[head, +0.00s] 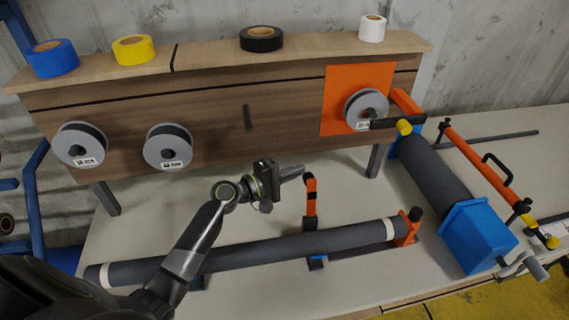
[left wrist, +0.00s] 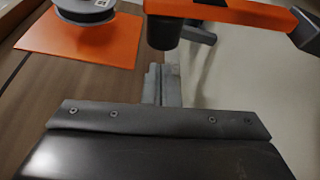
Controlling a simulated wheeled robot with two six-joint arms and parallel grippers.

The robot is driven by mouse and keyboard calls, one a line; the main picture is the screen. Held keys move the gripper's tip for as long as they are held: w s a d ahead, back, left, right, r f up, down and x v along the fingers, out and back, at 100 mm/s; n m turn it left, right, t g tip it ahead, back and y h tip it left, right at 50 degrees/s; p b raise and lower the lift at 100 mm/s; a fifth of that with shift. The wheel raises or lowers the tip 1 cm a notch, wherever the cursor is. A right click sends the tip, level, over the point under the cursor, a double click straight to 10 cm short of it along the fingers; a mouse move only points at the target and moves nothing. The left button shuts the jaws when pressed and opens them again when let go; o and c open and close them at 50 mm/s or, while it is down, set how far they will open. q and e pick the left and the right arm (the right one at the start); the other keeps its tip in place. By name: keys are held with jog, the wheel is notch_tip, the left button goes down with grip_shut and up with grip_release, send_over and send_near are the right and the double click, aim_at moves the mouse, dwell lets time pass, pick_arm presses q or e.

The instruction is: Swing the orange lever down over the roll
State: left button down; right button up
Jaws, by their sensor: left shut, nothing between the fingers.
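The orange lever (head: 311,197) stands upright on the bench just behind the long dark grey roll (head: 345,239), which lies across the bench with white bands near its ends. My left gripper (head: 297,173) is shut and empty, pointing right at the upper end of the lever. In the left wrist view the shut fingers (left wrist: 163,80) show below a dark cylindrical end on the orange lever (left wrist: 240,12). The tips look close to it; I cannot tell if they touch. My left arm hides part of the roll. My right gripper is not in view.
A wooden shelf (head: 215,85) with tape rolls and spools stands behind, with an orange panel (head: 345,82). On the right, another thick grey roll (head: 433,178) ends at a blue block (head: 478,240), beside an orange bar (head: 480,163). The bench between shelf and long roll is mostly clear.

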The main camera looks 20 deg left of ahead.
pick_arm(q)
jog(key=shift+s+d+r+p, duration=0.2)
jog(key=shift+s+d+p, duration=0.25)
jog(key=shift+s, duration=0.4)
